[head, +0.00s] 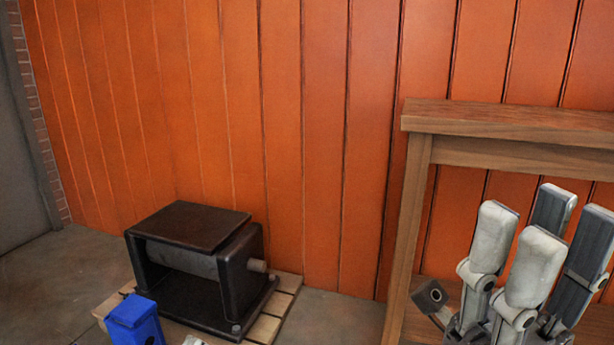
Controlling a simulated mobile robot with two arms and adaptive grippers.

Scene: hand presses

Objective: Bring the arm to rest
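My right gripper (548,222) stands at the lower right with its fingers pointing up. The fingers have pale and dark faces, and gaps show between them. It looks open, and nothing shows between the fingers. It is in front of a wooden bench or frame (500,118). The rest of the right arm is cut off by the bottom edge. My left gripper is not in view.
A dark press-like machine (188,224) with a grey roller sits on a wooden pallet (268,322) at the lower left. A blue box-like object (133,322) is in front of it. An orange plank wall (310,130) closes the back. Bare floor (335,318) lies between pallet and bench.

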